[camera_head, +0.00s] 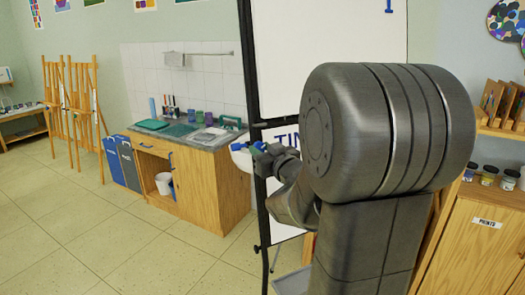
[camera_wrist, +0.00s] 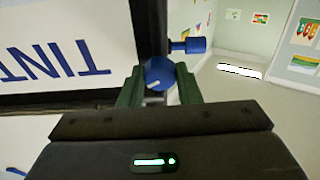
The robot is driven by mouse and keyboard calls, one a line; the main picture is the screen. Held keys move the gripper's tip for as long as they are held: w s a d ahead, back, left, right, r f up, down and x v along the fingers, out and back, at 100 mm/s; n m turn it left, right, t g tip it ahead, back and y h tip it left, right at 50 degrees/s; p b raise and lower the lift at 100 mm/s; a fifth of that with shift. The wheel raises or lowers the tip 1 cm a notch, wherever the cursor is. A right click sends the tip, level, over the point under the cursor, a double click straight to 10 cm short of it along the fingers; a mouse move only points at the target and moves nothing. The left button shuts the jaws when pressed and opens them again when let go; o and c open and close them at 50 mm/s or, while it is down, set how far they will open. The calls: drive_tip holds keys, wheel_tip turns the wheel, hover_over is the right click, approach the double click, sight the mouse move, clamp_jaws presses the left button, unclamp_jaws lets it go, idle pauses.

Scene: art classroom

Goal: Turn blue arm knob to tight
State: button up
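A round blue knob (camera_wrist: 159,72) with a short white mark on its face sits at the black frame of the board stand (camera_wrist: 150,30). My gripper (camera_wrist: 159,78) has its two green fingers on either side of this knob, apparently touching both sides. The white mark is at the knob's lower left in the wrist view. A second blue knob (camera_wrist: 190,45) sticks out sideways from the post, just right of the fingers. In the head view, my gripper (camera_head: 262,155) is at the stand's post (camera_head: 250,70), partly hidden by my arm. No tight or loose label is readable.
A white board with blue lettering (camera_wrist: 50,60) hangs beside the post. A sink counter (camera_head: 190,137) with a white bucket (camera_head: 164,183) stands left. A wooden cabinet (camera_head: 480,230) with jars is at the right. The tiled floor (camera_head: 90,225) at left is clear.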

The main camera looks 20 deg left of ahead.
drive_tip(key=shift+c, duration=1)
